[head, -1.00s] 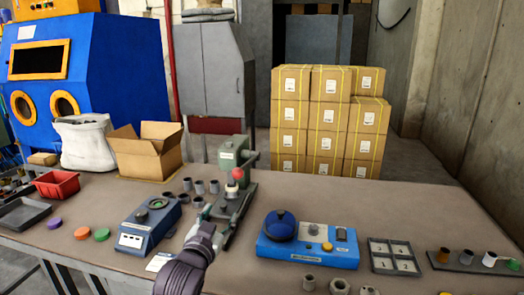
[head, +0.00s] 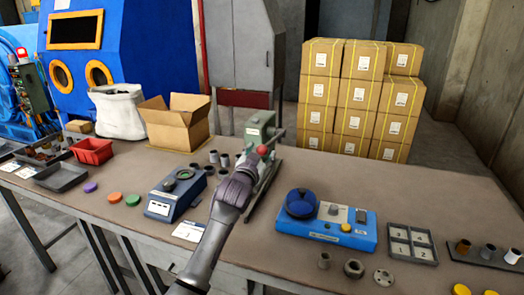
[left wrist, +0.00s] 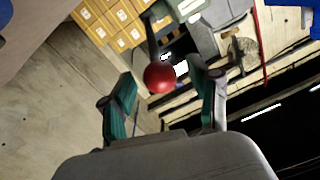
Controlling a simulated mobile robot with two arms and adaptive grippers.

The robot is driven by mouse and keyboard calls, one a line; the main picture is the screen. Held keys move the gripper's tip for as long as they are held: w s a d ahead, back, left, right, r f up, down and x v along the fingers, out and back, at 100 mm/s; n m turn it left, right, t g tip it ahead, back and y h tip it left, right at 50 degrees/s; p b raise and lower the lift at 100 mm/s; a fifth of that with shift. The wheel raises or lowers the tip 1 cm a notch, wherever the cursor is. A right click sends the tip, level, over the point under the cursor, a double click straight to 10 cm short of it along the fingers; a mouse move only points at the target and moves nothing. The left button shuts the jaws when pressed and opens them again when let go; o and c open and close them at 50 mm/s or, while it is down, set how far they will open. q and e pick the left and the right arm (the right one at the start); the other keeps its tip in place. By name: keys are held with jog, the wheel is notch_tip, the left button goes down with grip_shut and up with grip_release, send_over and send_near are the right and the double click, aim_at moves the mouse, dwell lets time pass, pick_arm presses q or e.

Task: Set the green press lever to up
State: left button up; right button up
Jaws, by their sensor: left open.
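The green press (head: 258,128) stands on the workbench, past my left gripper. Its lever ends in a red ball knob (head: 263,150), which points toward me at about the height of the press head. My left gripper (head: 252,164) is open just in front of and below the knob, hiding part of the press base. In the left wrist view, the red knob (left wrist: 159,78) lies between the lines of the two spread green-padded fingers (left wrist: 160,80), near the tips. A dark lever rod runs up from it. I cannot tell whether the fingers touch it. My right gripper is not in view.
A blue device (head: 170,193) stands left of my left arm, and a blue unit with a round dome (head: 325,226) stands to the right. Small grey cups (head: 213,157) sit close left of the press. An open carton (head: 175,128) is behind them.

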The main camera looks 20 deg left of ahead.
pick_arm(q)
jog(key=shift+w, duration=0.8)
grip_shut()
